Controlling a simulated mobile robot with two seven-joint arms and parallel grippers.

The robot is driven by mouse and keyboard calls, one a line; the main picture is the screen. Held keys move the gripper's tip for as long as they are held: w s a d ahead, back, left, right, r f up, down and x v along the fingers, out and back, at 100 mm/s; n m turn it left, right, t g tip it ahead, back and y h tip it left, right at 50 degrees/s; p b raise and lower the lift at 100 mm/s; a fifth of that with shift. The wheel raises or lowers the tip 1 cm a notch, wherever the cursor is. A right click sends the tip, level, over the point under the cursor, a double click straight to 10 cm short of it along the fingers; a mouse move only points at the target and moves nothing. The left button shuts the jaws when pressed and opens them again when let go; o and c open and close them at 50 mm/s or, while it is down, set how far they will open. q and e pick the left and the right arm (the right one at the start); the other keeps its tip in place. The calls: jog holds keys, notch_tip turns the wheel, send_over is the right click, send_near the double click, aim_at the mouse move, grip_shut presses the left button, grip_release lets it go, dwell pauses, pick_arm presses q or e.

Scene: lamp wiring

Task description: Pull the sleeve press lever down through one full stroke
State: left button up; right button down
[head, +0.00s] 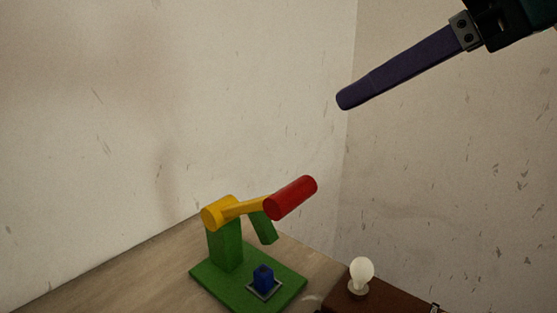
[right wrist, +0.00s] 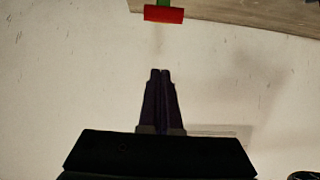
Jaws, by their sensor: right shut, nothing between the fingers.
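The sleeve press stands on a table in the head view. It has a green base (head: 215,283) and post, a yellow lever arm (head: 240,209) and a red cylindrical handle (head: 291,198). The lever is raised, with the handle up and to the right of the pivot. A blue block (head: 263,278) sits in a grey square frame on the base. My right gripper (head: 344,100) is shut and empty, above and to the right of the handle, apart from it. In the right wrist view its fingers (right wrist: 161,73) are together and the red handle (right wrist: 164,14) is at the top. My left gripper is not visible.
A white bulb (head: 361,273) stands on a brown box (head: 385,299) right of the press. Pale walls meet in a corner behind. The wooden table (head: 120,279) is bare left of the press. The air between my right gripper and the handle is clear.

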send_over(300, 197)
jog(key=w+a, duration=0.1)
notch_tip(300, 197, down, 6)
jog(key=shift+r, duration=0.25)
jog(key=f, duration=0.2)
jog(key=d+f, duration=0.1)
jog(key=shift+s+f+p, duration=0.1)
jog(key=shift+s+p, duration=0.2)
jog(key=shift+s, duration=0.1)
jog(key=shift+s+f, duration=0.1)
jog(key=shift+f, duration=0.2)
